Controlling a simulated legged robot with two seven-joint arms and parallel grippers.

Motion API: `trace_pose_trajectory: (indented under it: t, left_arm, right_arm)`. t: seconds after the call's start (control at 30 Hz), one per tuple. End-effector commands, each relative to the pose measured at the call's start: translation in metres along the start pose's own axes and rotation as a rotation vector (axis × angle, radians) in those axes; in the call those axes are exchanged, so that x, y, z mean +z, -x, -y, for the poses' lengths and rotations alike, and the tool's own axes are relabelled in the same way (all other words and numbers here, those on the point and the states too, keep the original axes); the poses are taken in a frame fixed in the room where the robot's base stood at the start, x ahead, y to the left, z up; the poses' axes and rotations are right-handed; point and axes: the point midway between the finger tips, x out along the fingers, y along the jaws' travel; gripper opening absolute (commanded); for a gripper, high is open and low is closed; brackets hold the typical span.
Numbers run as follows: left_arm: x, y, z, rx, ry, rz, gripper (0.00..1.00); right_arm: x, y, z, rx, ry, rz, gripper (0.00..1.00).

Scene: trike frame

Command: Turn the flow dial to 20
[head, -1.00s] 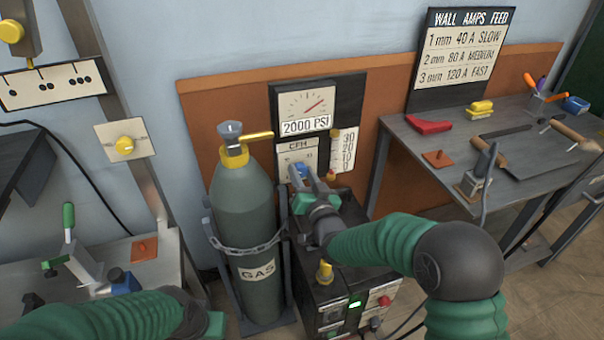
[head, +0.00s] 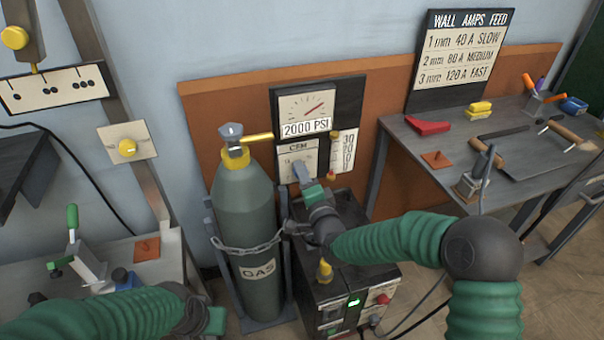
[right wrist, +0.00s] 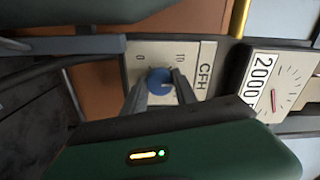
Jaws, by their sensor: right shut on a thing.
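The flow dial is a blue knob (right wrist: 158,80) on the white CFH panel (right wrist: 196,55) in the right wrist view, where the marks 0 and 10 show beside it. My right gripper (right wrist: 160,92) has its two fingers on either side of the knob and is shut on it. A pale mark shows on the knob, but its exact setting is hard to read. In the head view, my right gripper (head: 300,172) reaches the CFH panel (head: 296,152) and hides the knob. My left gripper (head: 204,318) is at the lower left, apart from the dial; its fingers cannot be made out.
Above is the 2000 PSI gauge (head: 306,110). The chained gas cylinder (head: 245,215) is close on the left. The welder box (head: 345,285) stands below my right arm.

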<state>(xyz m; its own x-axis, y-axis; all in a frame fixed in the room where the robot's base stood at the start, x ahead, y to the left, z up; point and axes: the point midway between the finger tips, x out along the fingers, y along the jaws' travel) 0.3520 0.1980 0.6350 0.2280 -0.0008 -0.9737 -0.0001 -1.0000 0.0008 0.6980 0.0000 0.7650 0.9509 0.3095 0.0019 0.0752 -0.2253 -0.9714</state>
Motion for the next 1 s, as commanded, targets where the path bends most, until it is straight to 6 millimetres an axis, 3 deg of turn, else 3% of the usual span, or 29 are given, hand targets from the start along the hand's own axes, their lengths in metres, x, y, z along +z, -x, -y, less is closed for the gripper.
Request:
trace_pose_trajectory:
  t: [0.6,1.0]
  left_arm:
    - [-0.003,0.013,0.0,0.0,0.0,0.0,0.0]
    - [-0.004,0.017,0.0,0.0,0.0,0.0,0.0]
  right_arm:
    - [0.002,0.002,-0.007,0.019,-0.57,0.002,0.0]
    - [0.003,0.002,-0.008,0.019,-0.787,0.0,0.0]
